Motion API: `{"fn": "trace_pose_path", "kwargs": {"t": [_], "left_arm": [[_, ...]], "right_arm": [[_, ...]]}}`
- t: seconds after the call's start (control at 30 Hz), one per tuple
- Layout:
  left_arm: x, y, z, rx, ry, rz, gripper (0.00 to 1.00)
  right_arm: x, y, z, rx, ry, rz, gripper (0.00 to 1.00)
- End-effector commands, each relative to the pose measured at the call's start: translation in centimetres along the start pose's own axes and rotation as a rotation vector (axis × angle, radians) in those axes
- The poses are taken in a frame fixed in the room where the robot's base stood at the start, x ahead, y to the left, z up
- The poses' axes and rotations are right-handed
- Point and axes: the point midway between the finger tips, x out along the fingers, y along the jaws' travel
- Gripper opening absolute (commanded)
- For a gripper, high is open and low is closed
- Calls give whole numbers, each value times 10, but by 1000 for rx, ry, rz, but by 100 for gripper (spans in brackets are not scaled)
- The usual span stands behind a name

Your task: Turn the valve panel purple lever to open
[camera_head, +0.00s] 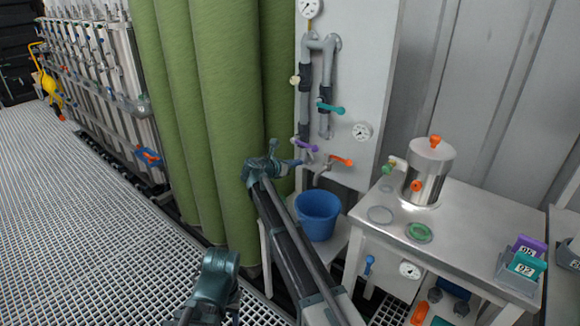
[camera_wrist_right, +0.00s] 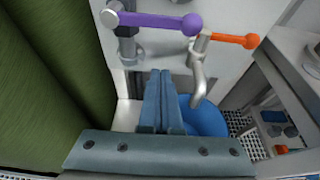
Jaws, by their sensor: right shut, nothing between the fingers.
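The purple lever (camera_head: 304,145) is on the pipework of the white valve panel (camera_head: 358,88). In the right wrist view the purple lever (camera_wrist_right: 155,21) lies roughly level across its grey pipe, pivot at left and ball end at right. My right gripper (camera_head: 297,163) is just below the lever in the head view. In the right wrist view its fingers (camera_wrist_right: 161,75) are shut together and empty, pointing towards the panel, with a visible gap below the lever.
An orange lever (camera_head: 342,160) with a bent spout is just right of the purple one. A teal lever (camera_head: 331,108) is above. A blue bucket (camera_head: 318,214) stands below.

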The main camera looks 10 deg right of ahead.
Motion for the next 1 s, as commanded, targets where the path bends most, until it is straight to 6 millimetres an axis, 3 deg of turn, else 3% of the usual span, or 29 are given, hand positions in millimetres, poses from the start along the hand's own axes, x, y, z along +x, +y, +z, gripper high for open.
{"fn": "trace_pose_path", "kwargs": {"t": [0.1,0.23,0.3,0.5,1.0], "left_arm": [[12,1,-1,0,0,0,50],[15,1,-1,0,0,0,50],[-4,0,0,0,0,0,50],[-19,-2,1,0,0,0,50],[-24,-2,1,0,0,0,50]], "right_arm": [[30,1,-3,1,1,-3,0],[51,1,1,1,1,-2,0],[41,0,18,0,1,0,0],[35,0,33,0,1,0,0],[33,0,37,1,1,0,0]]}}
